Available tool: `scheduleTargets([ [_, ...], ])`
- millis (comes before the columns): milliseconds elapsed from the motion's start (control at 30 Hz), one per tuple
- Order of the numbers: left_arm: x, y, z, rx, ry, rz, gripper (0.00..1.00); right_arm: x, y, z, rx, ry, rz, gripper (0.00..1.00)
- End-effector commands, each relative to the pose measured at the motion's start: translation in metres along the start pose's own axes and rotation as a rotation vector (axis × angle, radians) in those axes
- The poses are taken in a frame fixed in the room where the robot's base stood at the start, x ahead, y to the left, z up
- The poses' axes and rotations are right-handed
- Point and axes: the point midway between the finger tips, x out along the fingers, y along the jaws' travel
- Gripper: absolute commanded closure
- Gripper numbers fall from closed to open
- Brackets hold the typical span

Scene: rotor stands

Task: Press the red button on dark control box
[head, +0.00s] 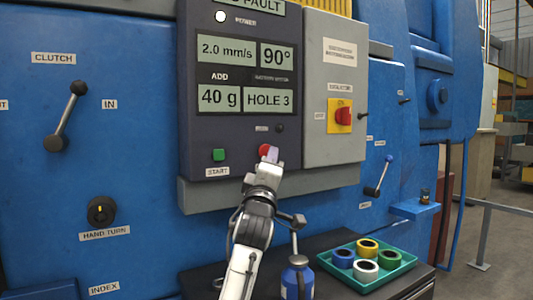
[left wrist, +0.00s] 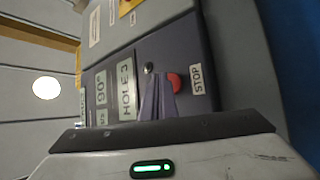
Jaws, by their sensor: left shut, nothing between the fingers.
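The dark control box (head: 228,132) is mounted on the blue machine, with display plates on its front. Its red button (head: 263,149) is at the lower right of the panel, partly hidden by my left gripper (head: 273,155). The left gripper is shut and empty, with its fingertips at the button. In the left wrist view the closed fingers (left wrist: 159,96) point at the box (left wrist: 182,45), and the red button (left wrist: 175,82) shows just beside their tips, near a STOP label. I cannot tell whether they touch it. My right gripper is not in view.
A green START button (head: 218,155) is left of the red one. A grey box with a red knob (head: 343,116) adjoins on the right. Below, a blue bottle (head: 297,278) and a green tray (head: 336,270) of coloured rings stand on a dark surface.

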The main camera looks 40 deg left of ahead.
Motion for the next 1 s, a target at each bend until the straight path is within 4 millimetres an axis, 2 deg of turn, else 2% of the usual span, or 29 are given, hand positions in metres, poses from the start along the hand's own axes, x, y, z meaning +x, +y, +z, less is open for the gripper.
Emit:
scheduleTargets([
  [533, -0.032, 0.023, 0.024, -0.002, -0.001, 0.002, 1.00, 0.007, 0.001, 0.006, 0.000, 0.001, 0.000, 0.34],
  [1000, -0.035, 0.026, 0.025, 0.000, 0.000, 0.001, 1.00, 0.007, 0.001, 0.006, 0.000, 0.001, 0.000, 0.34],
])
